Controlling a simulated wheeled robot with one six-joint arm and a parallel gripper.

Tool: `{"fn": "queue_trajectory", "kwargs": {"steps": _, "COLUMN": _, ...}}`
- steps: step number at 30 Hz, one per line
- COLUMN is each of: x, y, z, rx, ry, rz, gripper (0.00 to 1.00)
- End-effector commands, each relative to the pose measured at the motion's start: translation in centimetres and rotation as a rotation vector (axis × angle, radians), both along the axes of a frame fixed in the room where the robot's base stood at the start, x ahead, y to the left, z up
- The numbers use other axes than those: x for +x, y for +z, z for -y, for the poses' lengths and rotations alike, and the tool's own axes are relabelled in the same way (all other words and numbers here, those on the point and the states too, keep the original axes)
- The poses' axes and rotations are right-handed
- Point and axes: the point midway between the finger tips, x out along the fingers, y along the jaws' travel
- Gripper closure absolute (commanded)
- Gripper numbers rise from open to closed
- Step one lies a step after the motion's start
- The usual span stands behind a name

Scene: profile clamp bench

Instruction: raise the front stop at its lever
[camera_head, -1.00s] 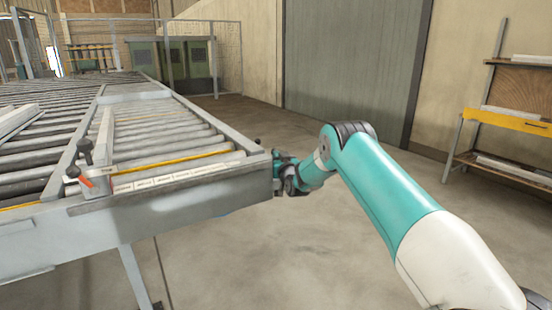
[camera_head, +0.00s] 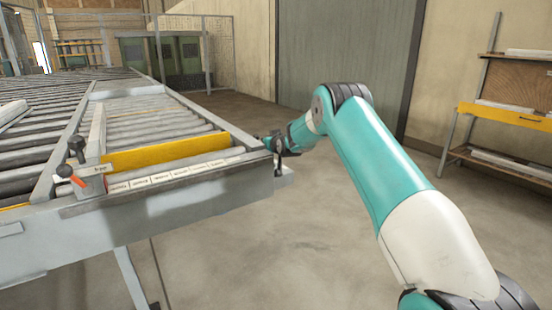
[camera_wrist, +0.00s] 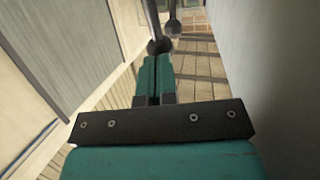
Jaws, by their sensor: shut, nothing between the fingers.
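The front stop (camera_head: 165,153) is a yellow plate along the front of the roller bench. It stands well above the front rail. My gripper (camera_head: 268,143) is at the right end of the bench, beside its corner. In the wrist view, my gripper's teal fingers (camera_wrist: 157,78) are shut together with nothing between them. A dark ball knob on a grey rod, which looks like the lever (camera_wrist: 159,46), shows right at the fingertips. I cannot tell whether they touch. The lever's lower part is hidden.
The bench's front rail (camera_head: 150,205) runs close to my gripper. A shelf rack (camera_head: 500,115) stands at the far right. The floor right of the bench is clear.

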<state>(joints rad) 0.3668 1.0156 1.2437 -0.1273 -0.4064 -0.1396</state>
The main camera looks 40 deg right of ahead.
Motion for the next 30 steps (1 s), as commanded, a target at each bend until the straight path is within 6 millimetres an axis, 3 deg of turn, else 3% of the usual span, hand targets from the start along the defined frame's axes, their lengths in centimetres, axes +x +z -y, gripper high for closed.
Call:
{"fn": "queue_trajectory", "kwargs": {"steps": 20, "x": 0.5, "y": 0.8, "z": -0.3, "rx": -0.001, "ry": 0.006, "rz": 0.016, "gripper": 1.0}}
{"fn": "queue_trajectory", "kwargs": {"steps": 25, "x": 0.4, "y": 3.1, "z": -0.2, "rx": -0.003, "ry": 0.006, "rz": 0.02, "gripper": 1.0}}
{"fn": "queue_trajectory", "kwargs": {"steps": 30, "x": 0.2, "y": 6.9, "z": 0.0, "rx": -0.003, "ry": 0.001, "rz": 0.016, "gripper": 1.0}}
